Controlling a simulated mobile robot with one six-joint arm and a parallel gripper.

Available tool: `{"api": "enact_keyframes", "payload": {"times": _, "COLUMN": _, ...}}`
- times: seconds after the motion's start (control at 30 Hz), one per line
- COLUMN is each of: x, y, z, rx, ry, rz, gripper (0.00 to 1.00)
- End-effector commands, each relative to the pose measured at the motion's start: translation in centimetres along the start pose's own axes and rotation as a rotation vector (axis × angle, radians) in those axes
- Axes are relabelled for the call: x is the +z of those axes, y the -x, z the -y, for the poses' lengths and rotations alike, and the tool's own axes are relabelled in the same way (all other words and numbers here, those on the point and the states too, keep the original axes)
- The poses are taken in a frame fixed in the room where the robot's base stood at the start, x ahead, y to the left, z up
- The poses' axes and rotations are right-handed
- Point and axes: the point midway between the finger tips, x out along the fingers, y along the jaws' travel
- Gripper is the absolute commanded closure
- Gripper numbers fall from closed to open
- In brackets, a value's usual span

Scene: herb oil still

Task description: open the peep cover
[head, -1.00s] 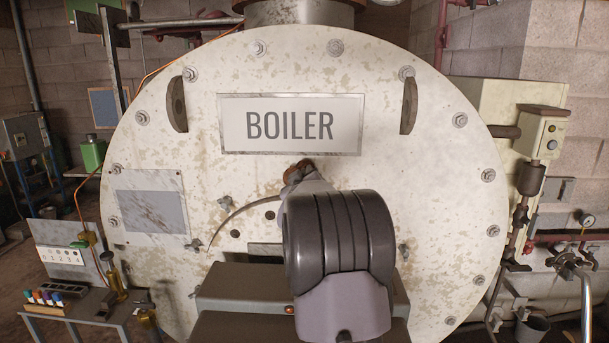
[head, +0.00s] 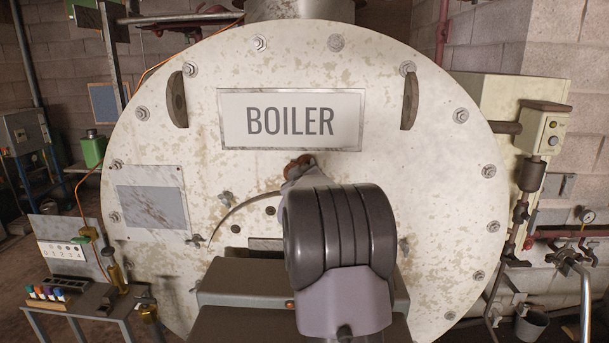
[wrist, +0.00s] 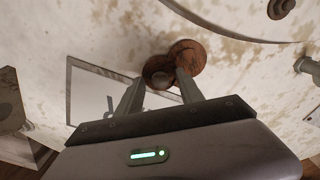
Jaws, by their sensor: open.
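The peep cover is a small rusty brown disc (wrist: 188,55) on the cream boiler front, with a darker round knob or pivot (wrist: 160,70) at its lower left in the wrist view. In the head view a bit of the rusty cover (head: 305,160) shows just below the BOILER plate, mostly behind my gripper (head: 299,172). In the wrist view my gripper (wrist: 159,80) is open, with one finger left of the knob and the other at its right, over the disc's lower edge. I cannot tell whether the fingers touch the cover. The cover's far parts are hidden in the head view.
The framed BOILER plate (head: 291,122) is just above my gripper. A thin curved strip (head: 240,212) runs down left from near the cover. Bolts ring the boiler front (head: 420,220). A side bench (head: 75,300) stands at left; pipes and a valve (head: 567,258) are at right.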

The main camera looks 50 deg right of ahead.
Motion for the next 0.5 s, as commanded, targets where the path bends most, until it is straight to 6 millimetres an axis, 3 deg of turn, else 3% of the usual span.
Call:
{"api": "enact_keyframes", "payload": {"times": 0.17, "x": -0.1, "y": 3.4, "z": 0.0, "rx": -0.001, "ry": -0.001, "rz": -0.001, "gripper": 0.56}}
{"api": "enact_keyframes", "payload": {"times": 0.5, "x": -0.1, "y": 14.1, "z": 0.0, "rx": -0.002, "ry": 0.000, "rz": -0.002, "gripper": 0.56}}
